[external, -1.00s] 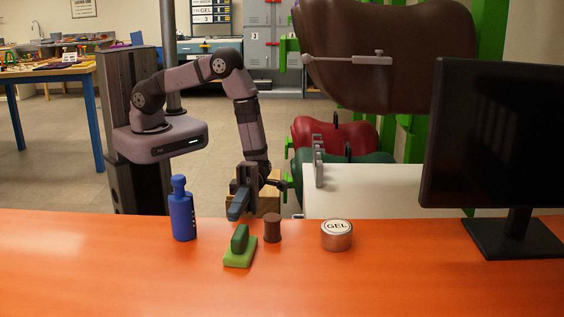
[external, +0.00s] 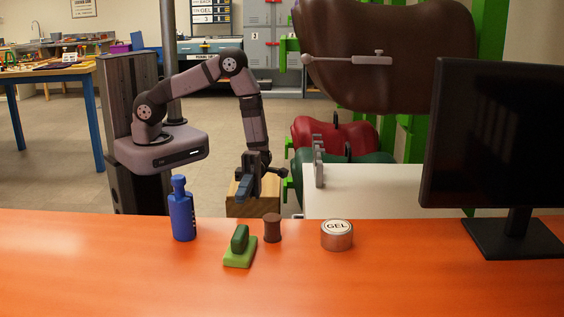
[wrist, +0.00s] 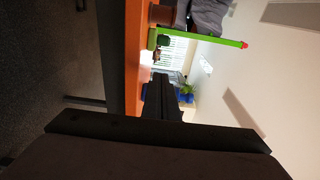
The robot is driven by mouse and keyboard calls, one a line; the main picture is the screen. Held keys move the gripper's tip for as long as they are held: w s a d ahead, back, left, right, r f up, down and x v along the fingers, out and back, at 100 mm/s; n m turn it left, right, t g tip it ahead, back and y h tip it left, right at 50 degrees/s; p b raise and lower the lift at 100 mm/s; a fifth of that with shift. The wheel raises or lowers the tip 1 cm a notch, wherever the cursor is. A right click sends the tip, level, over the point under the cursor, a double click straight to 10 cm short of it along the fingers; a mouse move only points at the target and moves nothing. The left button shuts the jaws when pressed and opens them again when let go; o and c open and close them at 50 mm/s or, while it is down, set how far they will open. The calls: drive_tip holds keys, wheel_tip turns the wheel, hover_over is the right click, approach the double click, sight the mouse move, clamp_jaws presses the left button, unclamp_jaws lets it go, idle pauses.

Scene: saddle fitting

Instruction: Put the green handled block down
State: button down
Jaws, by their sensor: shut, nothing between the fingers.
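The green handled block (external: 239,252) stands upright on the orange table, its dark green handle on top of a lighter green base. My gripper (external: 245,190) is behind and above it, apart from it, past the table's far edge in the external view. The gripper is shut and empty. In the wrist view its dark fingers (wrist: 160,95) are together. A small green patch beside the orange table in that view may be the block, but I cannot tell for sure.
A blue bottle (external: 182,212) stands left of the block. A brown spool (external: 272,229) and a GEL tin (external: 337,235) stand to its right. A monitor (external: 500,140) is at the far right. The front of the orange table (external: 120,280) is clear.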

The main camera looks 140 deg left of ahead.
sight(232, 229)
drive_tip(key=shift+t, duration=0.3)
drive_tip(key=w+d, duration=0.1)
drive_tip(key=d, duration=0.1)
drive_tip(key=w+d+f, duration=0.1)
drive_tip(key=w+d, duration=0.1)
drive_tip(key=d, duration=0.1)
drive_tip(key=w+d, duration=0.1)
drive_tip(key=d, duration=0.2)
drive_tip(key=shift+w+d+f+p, duration=0.15)
drive_tip(key=shift+f+p, duration=0.15)
drive_tip(key=shift+p, duration=0.1)
drive_tip(key=shift+w, duration=1.15)
drive_tip(key=shift+w+d, duration=0.1)
drive_tip(key=shift+w, duration=0.8)
drive_tip(key=shift+f, duration=0.1)
drive_tip(key=w, duration=0.1)
drive_tip(key=w+b, duration=0.1)
drive_tip(key=shift+w+d+f, duration=0.1)
drive_tip(key=shift+w+f, duration=0.1)
drive_tip(key=shift+w, duration=0.1)
drive_tip(key=shift+w+r+b, duration=0.2)
drive_tip(key=shift+w+b, duration=0.15)
drive_tip(key=shift+w, duration=0.05)
